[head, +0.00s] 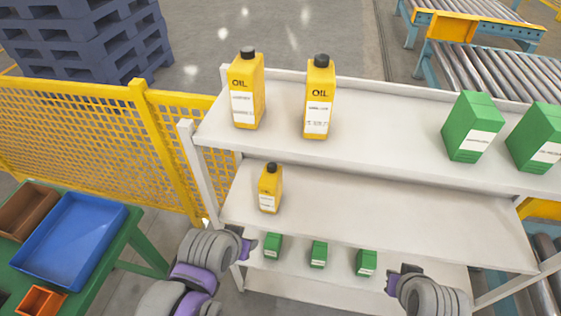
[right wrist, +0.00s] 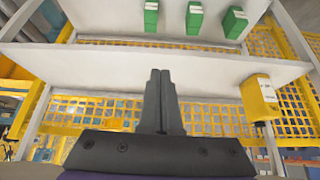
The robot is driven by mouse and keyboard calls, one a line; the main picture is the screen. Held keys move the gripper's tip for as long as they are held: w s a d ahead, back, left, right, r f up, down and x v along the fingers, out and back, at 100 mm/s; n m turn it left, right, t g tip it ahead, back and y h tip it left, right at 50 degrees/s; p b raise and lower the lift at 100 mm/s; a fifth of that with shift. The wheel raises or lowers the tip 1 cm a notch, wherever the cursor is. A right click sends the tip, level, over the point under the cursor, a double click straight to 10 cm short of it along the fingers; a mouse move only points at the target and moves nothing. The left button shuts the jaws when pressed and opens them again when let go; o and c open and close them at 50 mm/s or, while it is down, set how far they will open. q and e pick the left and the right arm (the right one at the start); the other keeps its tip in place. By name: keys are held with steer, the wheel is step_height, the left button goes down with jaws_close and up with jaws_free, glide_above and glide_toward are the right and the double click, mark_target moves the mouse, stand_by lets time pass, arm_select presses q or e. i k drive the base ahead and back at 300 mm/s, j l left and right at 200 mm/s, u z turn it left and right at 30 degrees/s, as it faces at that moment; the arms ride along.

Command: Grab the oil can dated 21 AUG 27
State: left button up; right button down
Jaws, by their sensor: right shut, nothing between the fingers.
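Two yellow oil cans with black caps stand upright on the top shelf, a left one (head: 246,88) and a right one (head: 319,96). A smaller-looking yellow oil can (head: 268,187) stands at the left of the middle shelf. It also shows upside down at the right of the right wrist view (right wrist: 259,97). The dates on the white labels are too small to read. My left gripper (head: 248,246) is low at the shelf's left front, below the middle can; its jaw state is unclear. My right gripper (head: 391,279) is in front of the lower shelves, its fingers (right wrist: 160,75) shut and empty.
The white shelf rack (head: 400,205) also holds green boxes on top (head: 472,127) and several on the bottom (head: 319,254). The middle shelf is clear right of its can. A green table with a blue tray (head: 68,240) stands left, before a yellow fence (head: 90,130).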

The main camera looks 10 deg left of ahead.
mark_target(270, 184)
steer(key=k+j+u, duration=0.15)
steer(key=j, duration=0.25)
steer(key=k+j+u, duration=0.1)
steer(key=j, duration=0.35)
steer(key=k+j+u, duration=0.15)
steer(key=j, duration=0.3)
steer(key=k+j+u, duration=0.1)
steer(key=j, duration=0.35)
steer(key=i+l, duration=0.1)
steer(key=i, duration=0.4)
